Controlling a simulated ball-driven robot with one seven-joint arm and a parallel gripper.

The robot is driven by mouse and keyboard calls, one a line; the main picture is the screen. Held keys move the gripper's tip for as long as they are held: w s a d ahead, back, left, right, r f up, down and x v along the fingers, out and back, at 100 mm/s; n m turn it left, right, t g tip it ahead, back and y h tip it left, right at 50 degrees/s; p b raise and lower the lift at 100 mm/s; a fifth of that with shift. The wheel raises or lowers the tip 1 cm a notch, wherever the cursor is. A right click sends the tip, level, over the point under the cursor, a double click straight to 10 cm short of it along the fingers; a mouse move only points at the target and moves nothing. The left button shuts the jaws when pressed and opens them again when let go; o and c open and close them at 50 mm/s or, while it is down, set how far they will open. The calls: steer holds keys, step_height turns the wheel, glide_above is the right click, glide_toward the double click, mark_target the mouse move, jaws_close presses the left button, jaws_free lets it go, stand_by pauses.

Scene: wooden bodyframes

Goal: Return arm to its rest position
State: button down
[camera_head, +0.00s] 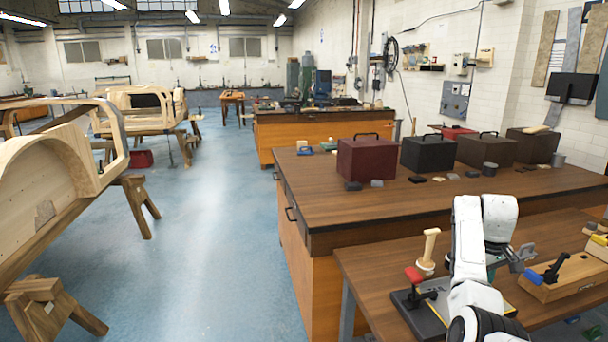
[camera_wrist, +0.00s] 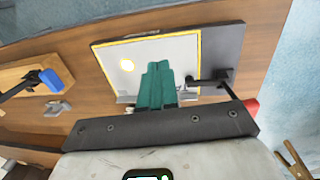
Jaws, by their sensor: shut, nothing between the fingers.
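My gripper (camera_wrist: 155,82) shows in the wrist view as two teal fingers pressed together with nothing between them. It points down over a pale panel with a yellow border (camera_wrist: 185,60) on a dark base plate (camera_wrist: 222,50). I cannot tell how high above the panel the fingers are. In the head view my white arm is bent over the low front bench (camera_head: 385,270) and hides most of that fixture and the gripper. A red-handled lever (camera_head: 414,276) stands at the fixture's left side.
A wooden tool handle (camera_head: 429,249) stands beside the arm. A wooden block with a blue-handled clamp (camera_head: 548,275) lies to the right. Several lidded boxes, including a dark red one (camera_head: 366,160), stand on the bench behind. The blue floor (camera_head: 215,230) at left is open.

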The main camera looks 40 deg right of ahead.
steer(key=w+a+f+n, duration=0.1)
steer(key=w+a+f, duration=0.1)
steer(key=a+f, duration=0.5)
steer(key=w+a+f+n, duration=0.1)
steer(key=w+a+f, duration=0.2)
steer(key=a, duration=0.9)
steer(key=w+a+f+n, duration=0.1)
steer(key=w+a+f, duration=0.1)
steer(key=a+f, duration=0.5)
steer(key=s+a+n, duration=0.1)
steer(key=s+a, duration=0.2)
steer(key=a, duration=0.5)
steer(key=s+a+r+t, duration=0.1)
steer(key=s+a, duration=0.3)
steer(key=a, duration=0.4)
steer(key=s+a+r+n+y, duration=0.1)
steer(key=s+a, duration=0.3)
steer(key=a, duration=0.5)
steer(key=shift+n+t, duration=0.3)
